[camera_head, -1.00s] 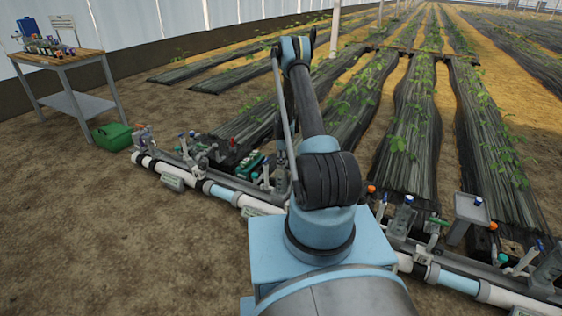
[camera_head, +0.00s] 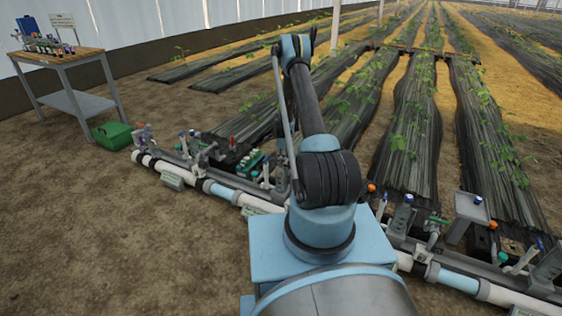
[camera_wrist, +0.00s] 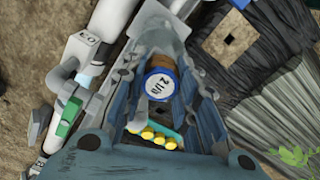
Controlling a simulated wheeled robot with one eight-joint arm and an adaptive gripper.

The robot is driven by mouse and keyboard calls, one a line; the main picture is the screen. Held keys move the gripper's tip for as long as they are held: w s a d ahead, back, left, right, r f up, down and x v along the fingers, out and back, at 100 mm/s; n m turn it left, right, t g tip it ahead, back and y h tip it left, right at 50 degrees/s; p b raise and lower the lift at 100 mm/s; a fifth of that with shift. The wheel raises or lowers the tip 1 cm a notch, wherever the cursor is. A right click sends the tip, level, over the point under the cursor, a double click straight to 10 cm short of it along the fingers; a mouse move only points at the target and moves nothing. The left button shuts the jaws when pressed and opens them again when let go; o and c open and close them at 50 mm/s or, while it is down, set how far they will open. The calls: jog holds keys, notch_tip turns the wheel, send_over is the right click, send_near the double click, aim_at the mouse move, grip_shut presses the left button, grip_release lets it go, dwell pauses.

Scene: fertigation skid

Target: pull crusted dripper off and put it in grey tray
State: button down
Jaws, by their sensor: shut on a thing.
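A round dripper with a blue rim and a pale "2 l/h" face (camera_wrist: 160,82) sits between my fingers in the wrist view. A brown, crusted-looking part shows just above its face. My gripper (camera_wrist: 162,76) is shut on this dripper. Whether the dripper is still seated on a fitting is hidden. In the head view my arm hides the gripper and dripper. A grey tray (camera_head: 468,211) on a stand is at the right of the head view, with a small blue-topped item (camera_head: 478,201) on it.
A teal rack with several yellow-topped pieces (camera_wrist: 150,137) lies below the dripper in the wrist view. White pipework with valves (camera_head: 222,191) runs across the head view. A green box (camera_head: 112,136) and wooden bench (camera_head: 60,56) stand left. Bare soil lies in front.

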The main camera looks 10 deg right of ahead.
jog(key=shift+r, duration=0.15)
jog(key=shift+r, duration=1.3)
jog(key=shift+r, duration=0.1)
jog(key=shift+s+r, duration=0.1)
jog(key=shift+r, duration=2.85)
